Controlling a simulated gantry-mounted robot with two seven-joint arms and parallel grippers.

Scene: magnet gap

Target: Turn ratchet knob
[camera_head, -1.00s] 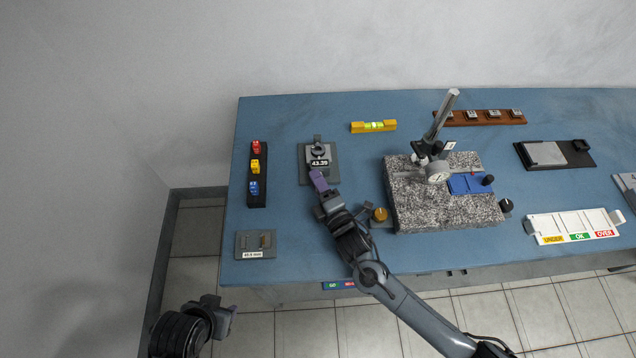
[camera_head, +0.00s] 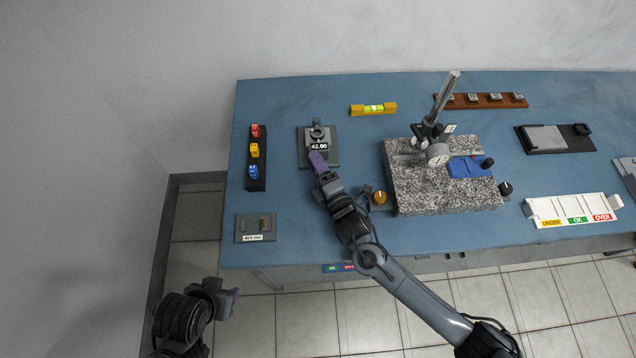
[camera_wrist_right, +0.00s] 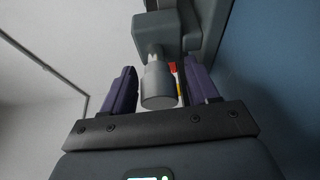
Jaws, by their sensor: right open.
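The micrometer stand (camera_head: 333,146) is a grey plate near the left end of the blue table, with a ring-like frame on it and a readout showing 42.00. My right gripper (camera_head: 318,160) is at the front of this device, its purple fingers close to the readout. In the right wrist view the grey cylindrical ratchet knob (camera_wrist_right: 158,86) sits between the two open purple fingers (camera_wrist_right: 160,92), with a gap visible on the left side. My left gripper (camera_head: 235,302) hangs off the table at the lower left; its opening is unclear.
A black rack (camera_head: 257,178) with red, yellow and blue blocks stands left. A small grey plate (camera_head: 256,228) lies at the front left. A granite block (camera_head: 440,192) with a dial gauge stands right, with an orange knob (camera_head: 379,198) beside it. A yellow level (camera_head: 373,109) lies behind.

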